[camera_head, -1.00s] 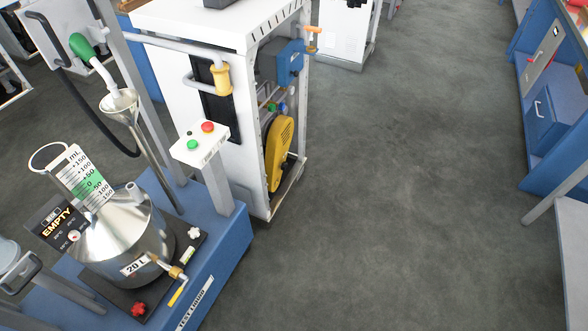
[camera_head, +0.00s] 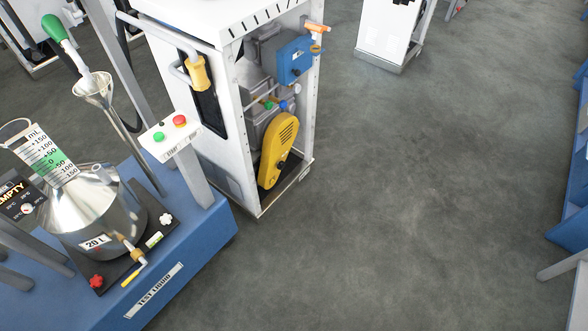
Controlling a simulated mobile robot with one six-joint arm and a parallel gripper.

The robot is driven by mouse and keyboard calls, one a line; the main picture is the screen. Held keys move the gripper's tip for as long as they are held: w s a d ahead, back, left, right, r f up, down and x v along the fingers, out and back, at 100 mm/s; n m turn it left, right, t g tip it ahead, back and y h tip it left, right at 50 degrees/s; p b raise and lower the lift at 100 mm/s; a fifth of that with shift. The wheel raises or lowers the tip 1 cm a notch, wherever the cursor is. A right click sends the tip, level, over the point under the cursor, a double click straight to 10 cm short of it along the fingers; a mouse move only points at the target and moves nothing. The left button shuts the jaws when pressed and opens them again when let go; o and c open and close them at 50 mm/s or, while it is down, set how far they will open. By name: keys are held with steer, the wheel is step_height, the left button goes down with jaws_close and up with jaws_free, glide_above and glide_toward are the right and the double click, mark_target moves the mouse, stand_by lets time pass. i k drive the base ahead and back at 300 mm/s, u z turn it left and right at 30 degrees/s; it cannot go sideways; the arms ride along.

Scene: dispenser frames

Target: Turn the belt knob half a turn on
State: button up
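The yellow belt cover (camera_head: 277,150) stands upright in the open lower side of the white dispenser cabinet (camera_head: 222,125). A small dark knob (camera_head: 282,165) shows low on the cover's face; its exact turn position is too small to tell. A blue box (camera_head: 294,62) sits above the cover, with small green and blue parts between them. My gripper is not in view.
A blue platform (camera_head: 190,262) with a 20 L metal vessel (camera_head: 95,215) and a post with red and green buttons (camera_head: 170,137) stands at left, before the cabinet. Grey floor (camera_head: 410,190) is clear to the right. Blue furniture (camera_head: 572,215) lines the right edge.

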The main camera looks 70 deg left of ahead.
mark_target(281, 164)
steer(key=i, duration=0.35)
steer(key=u, duration=4.05)
steer(key=i, duration=0.15)
steer(key=z, duration=2)
steer(key=k, duration=0.15)
steer(key=u, duration=1.25)
steer(key=i, duration=0.3)
steer(key=u, duration=0.1)
